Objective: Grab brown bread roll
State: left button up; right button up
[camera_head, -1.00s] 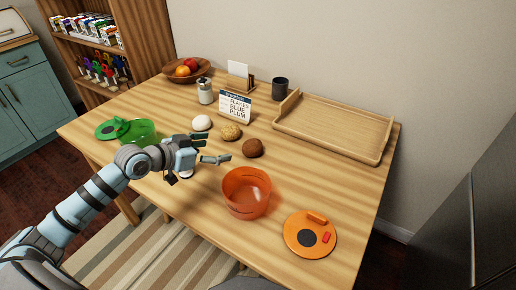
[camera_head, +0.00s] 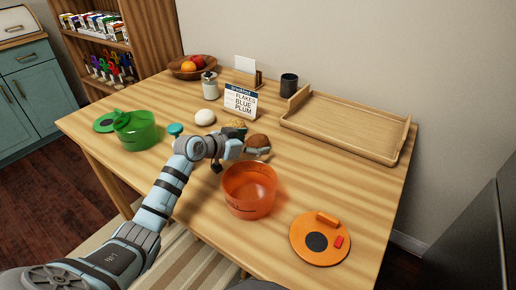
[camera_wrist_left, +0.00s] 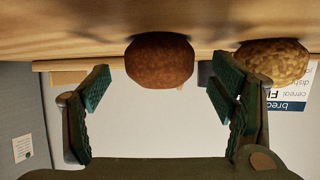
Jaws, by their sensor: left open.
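The brown bread roll (camera_head: 258,141) sits on the wooden table, partly covered by my left gripper (camera_head: 248,147) in the head view. In the left wrist view the roll (camera_wrist_left: 160,60) shows between the two open fingers, just ahead of the fingertips. I see no finger closed on it. A speckled golden roll (camera_wrist_left: 272,62) is beside it, past one finger; in the head view that roll (camera_head: 236,126) is mostly hidden by my gripper. A white roll (camera_head: 205,117) lies further left. My right gripper is not in view.
An orange transparent bowl (camera_head: 249,190) stands just in front of my gripper, with an orange lid (camera_head: 320,240) to its right. A green container (camera_head: 135,132) is at left. A menu sign (camera_head: 240,101) and a wooden tray (camera_head: 340,125) are behind.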

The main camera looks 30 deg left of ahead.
pick_arm(q)
jog(key=shift+x, duration=0.9)
jog(key=shift+r, duration=0.1)
jog(key=shift+c, duration=0.8)
jog(key=shift+s, duration=0.1)
jog(key=c, duration=1)
jog(key=shift+c, duration=0.2)
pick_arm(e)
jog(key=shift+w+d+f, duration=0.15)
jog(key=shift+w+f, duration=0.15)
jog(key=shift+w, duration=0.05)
